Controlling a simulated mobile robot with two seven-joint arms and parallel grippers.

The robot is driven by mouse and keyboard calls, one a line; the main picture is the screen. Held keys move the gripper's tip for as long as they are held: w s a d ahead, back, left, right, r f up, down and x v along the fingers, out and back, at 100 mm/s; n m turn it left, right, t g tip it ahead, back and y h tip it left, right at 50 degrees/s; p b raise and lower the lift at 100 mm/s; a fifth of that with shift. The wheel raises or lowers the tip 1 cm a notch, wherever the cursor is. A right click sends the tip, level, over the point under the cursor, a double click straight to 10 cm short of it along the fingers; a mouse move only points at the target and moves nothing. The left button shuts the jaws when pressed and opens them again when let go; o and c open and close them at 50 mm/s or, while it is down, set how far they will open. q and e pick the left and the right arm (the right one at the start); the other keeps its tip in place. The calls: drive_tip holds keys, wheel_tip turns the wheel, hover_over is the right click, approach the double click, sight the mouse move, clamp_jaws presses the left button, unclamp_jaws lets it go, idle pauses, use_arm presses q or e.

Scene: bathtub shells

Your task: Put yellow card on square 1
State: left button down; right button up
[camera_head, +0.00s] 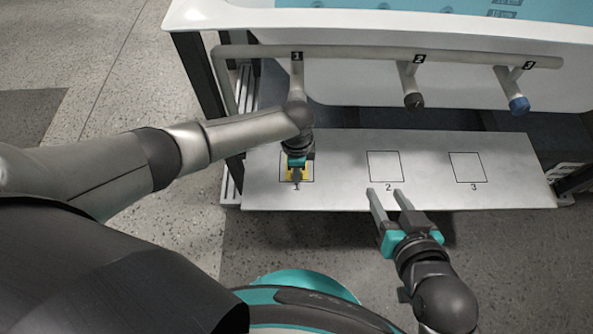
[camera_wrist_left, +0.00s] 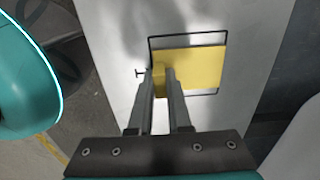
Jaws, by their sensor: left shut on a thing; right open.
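The yellow card (camera_wrist_left: 203,68) is held at one edge between the fingertips of my left gripper (camera_wrist_left: 162,78) in the left wrist view. The card lies flat over square 1 (camera_wrist_left: 188,38), covering most of its black outline's inside, with a pale strip bare along one side. I cannot tell whether it touches the panel. In the head view my left gripper (camera_head: 296,176) points down over square 1, hiding part of the card (camera_head: 306,172). My right gripper (camera_head: 384,192) is open and empty, at the panel's front edge below square 2.
The grey panel (camera_head: 340,195) also bears empty square 2 (camera_head: 385,166) and square 3 (camera_head: 467,167). Above it runs a pipe (camera_head: 450,58) with numbered branches, two ending in a black cap (camera_head: 414,102) and a blue cap (camera_head: 518,105). The white tub (camera_head: 400,28) stands behind.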

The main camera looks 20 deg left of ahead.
use_arm(q)
drive_tip(key=shift+f, duration=0.1)
drive_tip(key=shift+f, duration=0.1)
drive_tip(key=c, duration=0.9)
unclamp_jaws()
drive_tip(key=shift+o, duration=0.2)
